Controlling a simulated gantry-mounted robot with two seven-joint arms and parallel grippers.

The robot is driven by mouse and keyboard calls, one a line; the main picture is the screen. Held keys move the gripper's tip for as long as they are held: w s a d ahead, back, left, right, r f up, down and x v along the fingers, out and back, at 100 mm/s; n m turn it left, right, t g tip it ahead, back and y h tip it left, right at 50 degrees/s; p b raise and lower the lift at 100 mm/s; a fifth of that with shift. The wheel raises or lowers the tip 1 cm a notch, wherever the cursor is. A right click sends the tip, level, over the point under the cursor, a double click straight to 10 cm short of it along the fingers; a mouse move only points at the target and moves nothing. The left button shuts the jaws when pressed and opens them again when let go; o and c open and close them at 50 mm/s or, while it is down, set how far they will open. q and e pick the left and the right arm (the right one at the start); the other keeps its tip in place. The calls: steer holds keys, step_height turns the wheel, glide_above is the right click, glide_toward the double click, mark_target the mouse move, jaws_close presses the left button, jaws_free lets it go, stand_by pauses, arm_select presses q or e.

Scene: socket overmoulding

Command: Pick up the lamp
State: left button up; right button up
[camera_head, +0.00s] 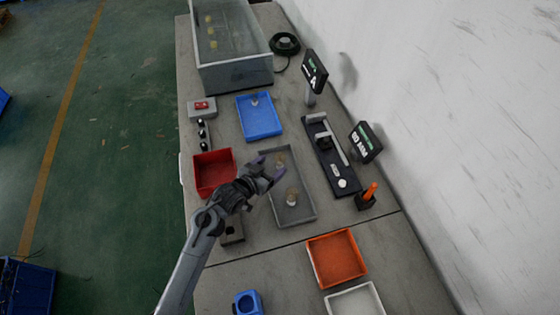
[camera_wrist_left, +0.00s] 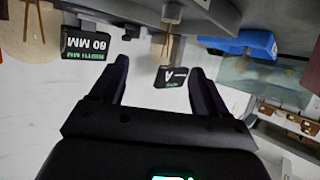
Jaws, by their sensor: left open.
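A lamp with a tan part (camera_head: 292,195) stands in the grey tray (camera_head: 297,216). A second small lamp-like piece (camera_head: 281,160) is at that tray's far end, just beyond my left gripper (camera_head: 269,168). My left gripper is open above the tray's left side, its purple-tinted fingers pointing right. In the left wrist view both dark fingers (camera_wrist_left: 158,68) are spread apart with nothing held between them. A tan, tapering shape (camera_wrist_left: 168,45) appears above the gap there; I cannot tell which piece it is. My right gripper is not in view.
A red bin (camera_head: 214,172) is left of the gripper. A blue tray (camera_head: 259,118) with a small piece lies beyond. A black fixture (camera_head: 325,150) and two displays (camera_head: 315,70) (camera_head: 366,142) stand to the right. An orange tray (camera_head: 337,258) is nearer.

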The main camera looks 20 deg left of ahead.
mark_target(277, 159)
arm_select(q)
steer(key=shift+x, duration=0.95)
steer(key=shift+a+b+x, duration=0.2)
steer(key=shift+b+x, duration=0.15)
steer(key=shift+x, duration=0.8)
steer(key=shift+a+b+x, duration=0.15)
steer(key=shift+b+x, duration=0.15)
steer(key=shift+x, duration=0.9)
steer(key=shift+w+d+f, duration=0.15)
steer(key=shift+w, duration=0.35)
steer(key=shift+c, duration=0.2)
steer(key=c, duration=1)
